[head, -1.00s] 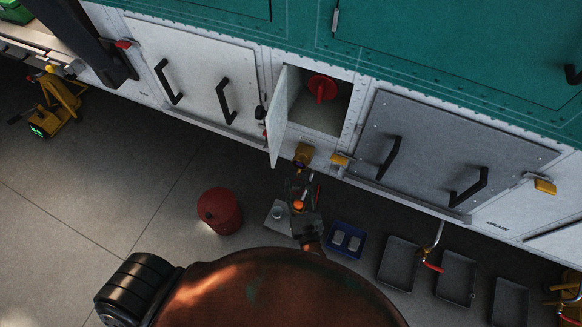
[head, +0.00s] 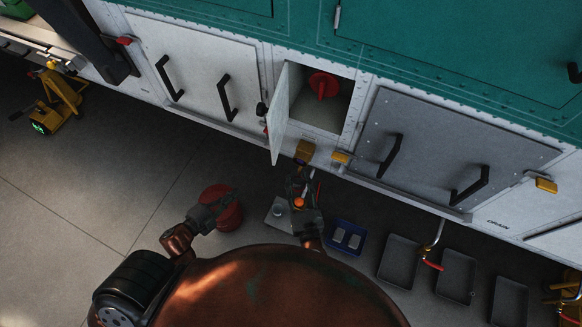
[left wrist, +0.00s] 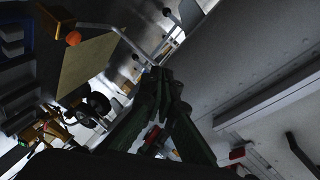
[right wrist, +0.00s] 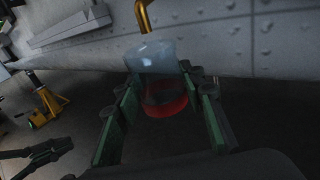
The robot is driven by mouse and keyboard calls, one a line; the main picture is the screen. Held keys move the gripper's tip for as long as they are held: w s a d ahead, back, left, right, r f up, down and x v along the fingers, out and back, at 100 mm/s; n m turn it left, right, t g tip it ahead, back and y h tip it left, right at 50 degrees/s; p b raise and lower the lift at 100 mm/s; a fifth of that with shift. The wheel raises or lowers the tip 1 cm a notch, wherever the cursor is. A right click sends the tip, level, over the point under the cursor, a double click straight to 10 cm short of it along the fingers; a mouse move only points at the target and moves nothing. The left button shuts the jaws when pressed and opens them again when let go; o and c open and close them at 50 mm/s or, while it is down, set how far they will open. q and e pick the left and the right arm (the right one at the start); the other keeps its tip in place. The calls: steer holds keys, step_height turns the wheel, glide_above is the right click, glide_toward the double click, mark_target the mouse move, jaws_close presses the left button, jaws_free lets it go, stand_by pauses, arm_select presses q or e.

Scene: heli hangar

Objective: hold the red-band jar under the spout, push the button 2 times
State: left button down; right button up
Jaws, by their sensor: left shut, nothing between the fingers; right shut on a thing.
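The red-band jar (right wrist: 157,75) is clear with a red band low on it. My right gripper (right wrist: 160,108) is shut around it and holds it upright; in the head view this gripper (head: 300,182) is below the open compartment. A yellow spout (right wrist: 143,17) comes down just above the jar's top in the right wrist view; a yellow fitting (head: 304,150) shows there in the head view. My left gripper (head: 228,198) is shut and empty, over the red canister; its closed fingers show in the left wrist view (left wrist: 160,78). I cannot make out the button.
A red valve handle (head: 322,86) sits in the compartment, whose door (head: 281,115) stands open. The red canister (head: 222,212) is on the floor. A light tray (head: 274,214), a blue tray (head: 331,246) and several grey trays (head: 399,277) lie along the cabinet's foot.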

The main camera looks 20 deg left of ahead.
arm_select(q)
steer(key=s+d+r+m+h, duration=0.1)
steer(key=d+r+m+h, duration=0.1)
steer(key=r, duration=0.5)
steer(key=s+d+r+m+h, duration=0.1)
steer(key=d+r+m+h, duration=0.2)
steer(key=d+r+m, duration=0.2)
steer(key=s+d+r+m+g+h, duration=0.1)
steer(key=d+r+m+h, duration=0.2)
steer(key=d+r, duration=0.3)
step_height(320, 180, up, 4)
steer(key=shift+s+r, duration=0.15)
steer(key=shift+s, duration=0.25)
steer(key=shift+d, duration=0.1)
steer(key=x, duration=0.4)
steer(key=w+a+x, duration=0.1)
steer(key=x, duration=0.3)
steer(key=w+a+x, duration=0.1)
steer(key=x, duration=0.3)
steer(key=shift+w+d, duration=0.2)
steer(key=shift+w, duration=0.05)
